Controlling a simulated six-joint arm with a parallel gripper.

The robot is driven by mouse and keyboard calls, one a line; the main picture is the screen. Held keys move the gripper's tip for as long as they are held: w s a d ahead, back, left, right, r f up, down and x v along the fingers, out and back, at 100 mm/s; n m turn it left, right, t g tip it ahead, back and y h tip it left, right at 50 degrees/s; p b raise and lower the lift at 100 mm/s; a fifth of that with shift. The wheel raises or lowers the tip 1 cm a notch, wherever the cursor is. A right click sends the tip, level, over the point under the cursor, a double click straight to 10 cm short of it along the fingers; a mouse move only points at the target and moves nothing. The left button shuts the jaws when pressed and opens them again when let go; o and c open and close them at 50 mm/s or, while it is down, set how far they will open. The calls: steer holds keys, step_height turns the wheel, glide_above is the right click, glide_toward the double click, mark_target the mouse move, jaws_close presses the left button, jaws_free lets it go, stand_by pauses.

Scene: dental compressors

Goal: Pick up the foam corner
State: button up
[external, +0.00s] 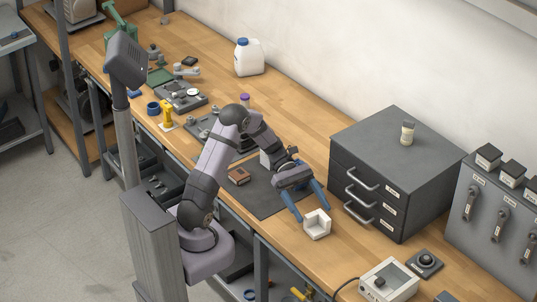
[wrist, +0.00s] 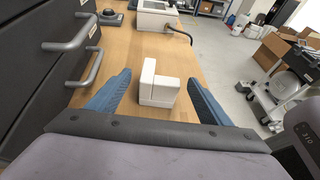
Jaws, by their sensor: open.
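The foam corner (external: 317,224) is a white, corner-shaped block standing on the wooden bench, just off the edge of a dark mat. In the wrist view the foam corner (wrist: 157,86) lies ahead, between the two blue fingers and slightly beyond their middle. My gripper (external: 312,213) is open, with its fingers pointing down toward the bench near the block. In the wrist view my gripper (wrist: 157,90) shows a wide gap with nothing held.
A dark drawer cabinet (external: 375,160) with protruding handles stands to the right. A white box device (external: 388,281) and a black trackball-like unit (external: 426,263) sit further along the bench. A small brown block (external: 239,177) lies on the dark mat (external: 262,205). The bench's front edge is close to the foam corner.

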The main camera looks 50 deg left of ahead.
mark_target(314, 224)
steer(key=shift+f, duration=1.8)
steer(key=shift+p+x, duration=0.7)
steer(key=shift+x, duration=0.35)
steer(key=shift+s+d+f, duration=0.1)
steer(key=shift+d+f, duration=0.05)
steer(key=shift+d, duration=0.3)
steer(key=c, duration=1.1)
